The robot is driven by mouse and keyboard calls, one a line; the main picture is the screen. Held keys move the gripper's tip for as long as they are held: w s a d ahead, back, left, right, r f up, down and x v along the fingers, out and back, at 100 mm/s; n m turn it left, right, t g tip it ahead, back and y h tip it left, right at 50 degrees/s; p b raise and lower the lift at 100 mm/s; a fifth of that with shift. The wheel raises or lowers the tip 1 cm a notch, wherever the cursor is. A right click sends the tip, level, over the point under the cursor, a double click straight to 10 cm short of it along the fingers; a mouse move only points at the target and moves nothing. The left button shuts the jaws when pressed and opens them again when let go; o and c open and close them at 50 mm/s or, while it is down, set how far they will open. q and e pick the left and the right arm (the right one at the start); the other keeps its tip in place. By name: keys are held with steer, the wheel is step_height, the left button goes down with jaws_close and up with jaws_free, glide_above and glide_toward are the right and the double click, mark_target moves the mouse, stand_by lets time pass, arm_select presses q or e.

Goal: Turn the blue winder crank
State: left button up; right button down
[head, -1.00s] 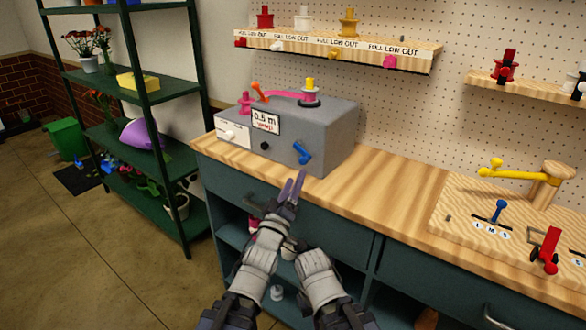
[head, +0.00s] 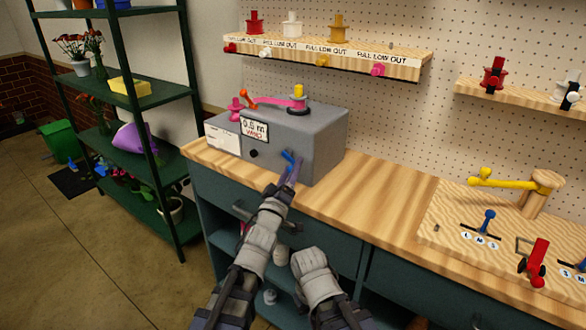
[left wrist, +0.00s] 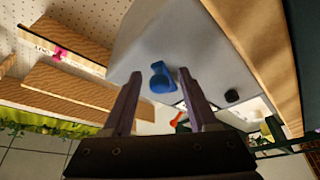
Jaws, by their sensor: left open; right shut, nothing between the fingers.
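The blue winder crank (head: 288,157) sticks out from the front of the grey winder box (head: 318,145). My left gripper (head: 290,172) is open, just in front of the crank. In the left wrist view the blue crank (left wrist: 161,78) lies ahead, in the gap between the two fingers of my left gripper (left wrist: 161,80). I cannot tell whether a finger touches it. My right gripper (head: 282,256) is low in front of the cabinet, shut and empty; its fingers are hard to make out.
The box stands on the wooden counter (head: 365,200), with a black knob (head: 253,153) on its front and a pink ribbon and spool on top. A board (head: 445,220) with levers and a yellow crank (head: 505,182) lies at right. Counter between them is clear.

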arm_select(q)
jaws_close()
stand_by(0.3)
stand_by(0.3)
